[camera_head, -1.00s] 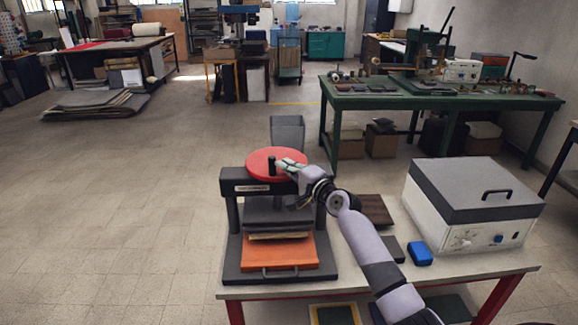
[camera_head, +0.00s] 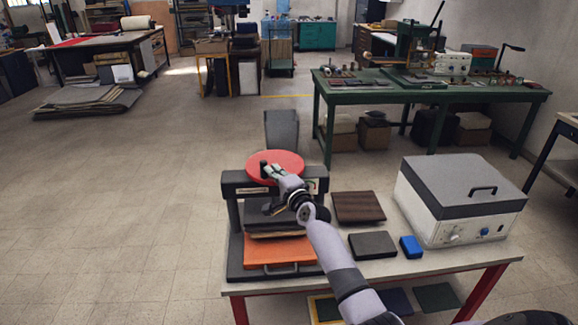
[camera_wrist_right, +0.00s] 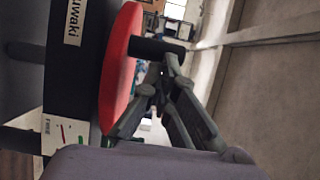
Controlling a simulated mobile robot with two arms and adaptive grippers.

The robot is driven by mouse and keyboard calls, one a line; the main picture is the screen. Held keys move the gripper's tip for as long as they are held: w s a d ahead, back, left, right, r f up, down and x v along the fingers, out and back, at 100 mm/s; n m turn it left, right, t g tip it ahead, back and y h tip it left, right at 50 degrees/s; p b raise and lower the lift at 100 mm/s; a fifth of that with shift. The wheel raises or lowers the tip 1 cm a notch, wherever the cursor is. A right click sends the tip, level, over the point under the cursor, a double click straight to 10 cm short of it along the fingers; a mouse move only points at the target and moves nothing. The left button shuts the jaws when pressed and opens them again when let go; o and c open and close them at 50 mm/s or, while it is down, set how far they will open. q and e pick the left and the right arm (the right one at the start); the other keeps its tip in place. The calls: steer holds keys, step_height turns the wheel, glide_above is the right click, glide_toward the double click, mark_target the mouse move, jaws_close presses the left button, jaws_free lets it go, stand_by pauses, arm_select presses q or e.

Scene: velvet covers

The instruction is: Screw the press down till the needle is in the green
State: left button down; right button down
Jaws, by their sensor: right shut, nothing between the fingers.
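The press (camera_head: 232,215) stands on the left of the near table, with a red handwheel (camera_head: 289,160) on top. A black upright handle (camera_head: 263,167) stands on the wheel's left part. My right gripper (camera_head: 270,171) is shut and empty, its fingertips right by the handle. In the right wrist view the fingertips (camera_wrist_right: 170,62) are at the black handle (camera_wrist_right: 150,47), beside the red wheel (camera_wrist_right: 122,65); I cannot tell if they touch. A white dial with red and green marks (camera_wrist_right: 65,132) shows partly; its needle is not readable. My left gripper is out of view.
Dark stacked sheets lie in the press above an orange board (camera_head: 280,250). Right of it are a brown board (camera_head: 358,207), a dark block (camera_head: 372,245), a blue block (camera_head: 411,247) and a grey-lidded white box (camera_head: 455,205). A green workbench (camera_head: 420,95) stands behind.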

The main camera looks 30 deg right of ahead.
steer(key=shift+w+a, duration=0.65)
steer(key=shift+a, duration=0.25)
steer(key=shift+f, duration=0.1)
